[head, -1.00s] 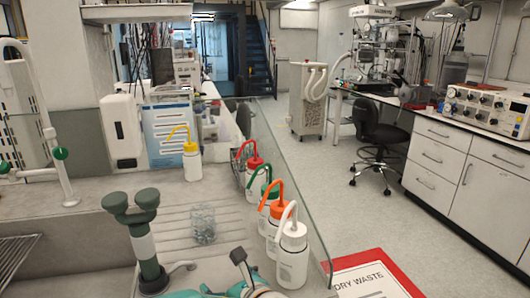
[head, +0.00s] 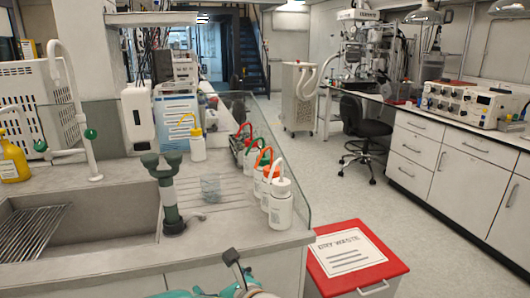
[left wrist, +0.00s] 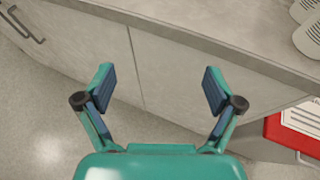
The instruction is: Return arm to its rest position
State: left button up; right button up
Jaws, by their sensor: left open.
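My left gripper (left wrist: 158,82) is teal with dark pads. In the left wrist view its two fingers stand wide apart with nothing between them. The grey bench front and its top edge lie beyond the fingers. In the head view, teal and dark parts of my left arm and gripper (head: 236,272) show at the bottom edge, in front of the bench. My right gripper is in neither view.
Open floor (head: 340,200) lies beyond.

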pick_arm(q)
jog(key=s+a+f+n+g+h+p, duration=0.25)
jog(key=s+f+g, duration=0.3)
jog(key=f, duration=0.35)
jog(key=s+a+f+n+g+h+p, duration=0.15)
jog(key=s+f+n+g, duration=0.25)
jog(key=s+f, duration=0.45)
jog(key=s+f+n+h+p, duration=0.3)
jog(key=s+f+n+h, duration=0.1)
jog(key=n, duration=0.7)
jog(key=s+d+f+n+h+p, duration=0.1)
jog(key=s+f+n+h+p, duration=0.2)
jog(key=s+n, duration=0.4)
jog(key=n+h, duration=0.1)
jog(key=n, duration=0.4)
jog(key=shift+s+d+f, duration=0.15)
jog(key=shift+d+f, duration=0.1)
jog(key=shift+f, duration=0.15)
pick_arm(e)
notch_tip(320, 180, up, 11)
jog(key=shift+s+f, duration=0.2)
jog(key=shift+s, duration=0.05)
pick_arm(q)
jog(key=shift+n, duration=0.25)
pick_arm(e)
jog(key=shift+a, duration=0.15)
